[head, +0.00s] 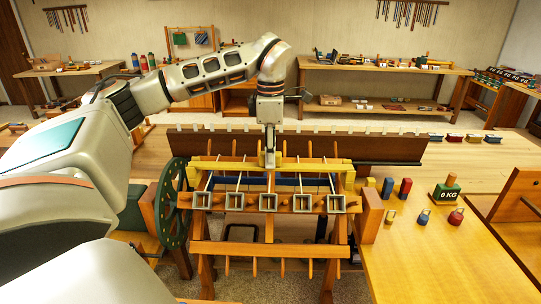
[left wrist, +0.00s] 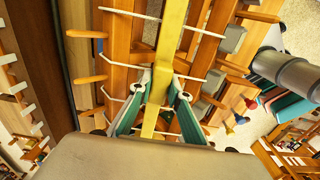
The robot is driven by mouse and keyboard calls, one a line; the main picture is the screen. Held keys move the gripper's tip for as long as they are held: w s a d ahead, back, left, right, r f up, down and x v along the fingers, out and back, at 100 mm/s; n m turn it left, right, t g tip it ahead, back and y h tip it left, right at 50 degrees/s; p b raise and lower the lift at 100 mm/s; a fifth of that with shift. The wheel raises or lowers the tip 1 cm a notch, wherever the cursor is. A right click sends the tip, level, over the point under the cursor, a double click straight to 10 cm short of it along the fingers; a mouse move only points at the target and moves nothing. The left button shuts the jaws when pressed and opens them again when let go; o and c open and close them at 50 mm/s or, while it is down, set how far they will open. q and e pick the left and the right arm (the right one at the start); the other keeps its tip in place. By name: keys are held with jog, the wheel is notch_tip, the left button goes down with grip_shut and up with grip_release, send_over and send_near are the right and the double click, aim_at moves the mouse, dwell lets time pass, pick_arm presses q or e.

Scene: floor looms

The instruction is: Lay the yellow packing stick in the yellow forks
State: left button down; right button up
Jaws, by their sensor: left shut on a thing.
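The yellow packing stick (head: 310,165) lies crosswise and level over the loom frame in the head view. My left gripper (head: 269,161) comes down from above and is shut on the stick near its middle. In the left wrist view the stick (left wrist: 171,35) runs between the green fingertips (left wrist: 152,108). Yellow fork parts show at the loom's two sides, the left fork (head: 193,178) and the right fork (head: 349,182), near the stick's ends. I cannot tell whether the stick touches them. My right gripper is not in view.
The wooden loom (head: 270,249) has pegs, white cords and several square grey pieces below the stick. A green wheel (head: 172,205) stands at its left. A long brown board (head: 390,149) is behind.

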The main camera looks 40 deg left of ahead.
pick_arm(q)
jog(key=shift+f, duration=0.8)
dwell(0.6)
jog(key=c, duration=1.8)
grip_release()
notch_tip(320, 180, up, 12)
jog(key=shift+f, duration=0.1)
